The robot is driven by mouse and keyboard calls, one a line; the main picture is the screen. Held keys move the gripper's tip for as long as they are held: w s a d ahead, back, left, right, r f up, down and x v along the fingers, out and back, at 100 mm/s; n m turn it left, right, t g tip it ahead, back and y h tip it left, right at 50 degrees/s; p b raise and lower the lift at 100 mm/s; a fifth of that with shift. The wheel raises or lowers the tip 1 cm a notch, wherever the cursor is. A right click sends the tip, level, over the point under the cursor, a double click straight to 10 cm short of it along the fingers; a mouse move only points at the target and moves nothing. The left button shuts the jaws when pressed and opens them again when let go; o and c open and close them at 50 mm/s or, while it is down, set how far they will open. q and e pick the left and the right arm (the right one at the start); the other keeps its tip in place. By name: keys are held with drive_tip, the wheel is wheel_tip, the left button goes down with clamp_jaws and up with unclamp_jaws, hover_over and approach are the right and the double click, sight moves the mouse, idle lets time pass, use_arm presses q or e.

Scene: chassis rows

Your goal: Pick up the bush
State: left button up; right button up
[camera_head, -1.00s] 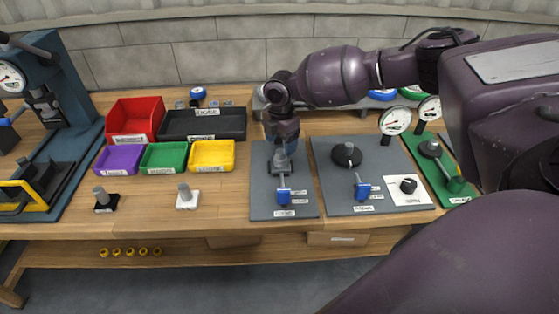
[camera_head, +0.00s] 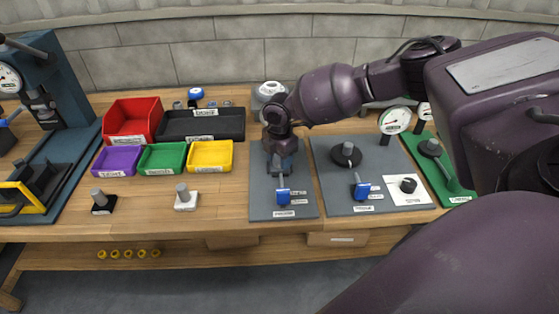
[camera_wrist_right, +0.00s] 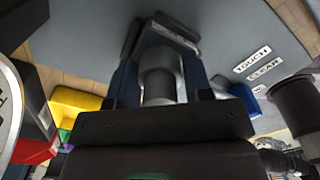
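The bush looks to be the grey cylinder (camera_wrist_right: 160,75) in the right wrist view, standing on a dark labelled base. My right gripper (camera_wrist_right: 160,88) has its two blue fingers apart, one on each side of the cylinder. I cannot tell whether they touch it. In the head view my right gripper (camera_head: 282,162) points down over the grey plate (camera_head: 262,200) and hides the cylinder. My left gripper is not in view.
A blue-handled clamp (camera_head: 283,195) stands just in front on the same plate. Pegs on a black base (camera_head: 101,200) and a white base (camera_head: 184,198) stand to the left. Yellow (camera_head: 211,156), green and purple bins lie behind them. A second plate (camera_head: 330,195) is to the right.

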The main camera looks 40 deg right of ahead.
drive_tip(key=c, duration=0.6)
drive_tip(key=shift+r, duration=0.6)
wheel_tip(320, 180, up, 19)
drive_tip(key=p, duration=0.2)
drive_tip(key=shift+r+p, duration=3)
drive_tip(key=shift+p, duration=0.65)
